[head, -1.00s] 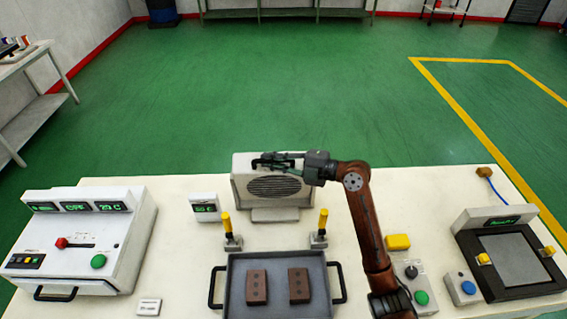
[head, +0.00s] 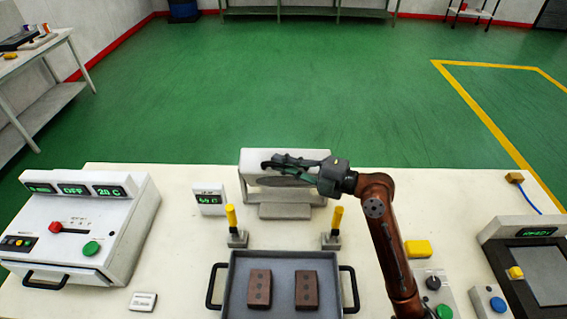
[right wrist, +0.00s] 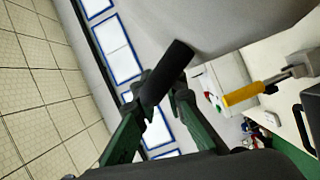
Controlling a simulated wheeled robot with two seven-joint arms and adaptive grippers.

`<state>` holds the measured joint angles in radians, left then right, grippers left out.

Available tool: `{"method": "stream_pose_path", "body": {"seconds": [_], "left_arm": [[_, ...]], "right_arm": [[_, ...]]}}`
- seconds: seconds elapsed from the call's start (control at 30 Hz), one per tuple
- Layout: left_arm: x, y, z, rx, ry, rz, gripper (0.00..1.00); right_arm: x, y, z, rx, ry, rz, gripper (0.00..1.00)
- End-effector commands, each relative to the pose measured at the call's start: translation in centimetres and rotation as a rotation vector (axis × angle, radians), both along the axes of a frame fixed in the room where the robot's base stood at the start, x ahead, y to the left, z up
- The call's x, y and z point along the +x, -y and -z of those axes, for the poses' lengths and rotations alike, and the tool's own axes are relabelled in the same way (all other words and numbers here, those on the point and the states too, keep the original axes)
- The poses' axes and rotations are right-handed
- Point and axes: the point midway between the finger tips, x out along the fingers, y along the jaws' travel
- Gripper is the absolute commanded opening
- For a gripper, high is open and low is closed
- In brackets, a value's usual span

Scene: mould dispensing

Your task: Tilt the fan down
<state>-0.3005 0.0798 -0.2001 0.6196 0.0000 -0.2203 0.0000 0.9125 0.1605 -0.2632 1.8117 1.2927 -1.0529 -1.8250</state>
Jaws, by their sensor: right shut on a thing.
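The fan (head: 318,156) is a white box at the back middle of the table, on a pale foot (head: 285,211). Its front leans downward, so the top shows broadly and the dark grille is a thin, foreshortened band, partly behind my gripper. My right gripper (head: 272,163) reaches across the fan from the right and is shut on its dark handle. In the right wrist view the fingers (right wrist: 155,95) close around the black handle bar (right wrist: 172,68), beside the fan's pale grey body (right wrist: 225,22). My left gripper is not in view.
A grey tray (head: 240,300) with two brown blocks stands in front of the fan, with a yellow-topped clamp (head: 232,217) on either side. A small temperature display (head: 209,199) stands left of the fan. A control box (head: 140,220) is at far left; a yellow block (head: 418,248) is near my arm.

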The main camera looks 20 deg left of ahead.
Motion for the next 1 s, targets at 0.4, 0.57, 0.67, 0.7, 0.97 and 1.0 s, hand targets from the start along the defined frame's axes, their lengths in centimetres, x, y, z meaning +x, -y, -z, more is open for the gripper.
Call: {"method": "stream_pose_path", "body": {"seconds": [0.4,0.57,0.67,0.7,0.97,1.0], "left_arm": [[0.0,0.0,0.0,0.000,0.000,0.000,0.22],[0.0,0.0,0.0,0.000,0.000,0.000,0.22],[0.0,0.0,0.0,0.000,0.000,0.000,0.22],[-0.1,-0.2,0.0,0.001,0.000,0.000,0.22],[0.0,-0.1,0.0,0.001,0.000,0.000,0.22],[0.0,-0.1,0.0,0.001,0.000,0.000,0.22]], "right_arm": [[-0.3,-0.1,0.5,-0.010,-0.005,-0.009,0.13],[-0.3,-0.1,0.5,-0.008,-0.005,-0.008,0.19],[-0.2,-0.1,0.4,-0.006,-0.004,-0.007,0.19],[-0.2,-0.1,0.4,-0.006,-0.004,-0.007,0.19],[-0.5,2.7,0.2,-0.007,-0.002,-0.002,0.19],[-0.6,3.6,0.2,-0.009,-0.003,-0.001,0.19]]}}
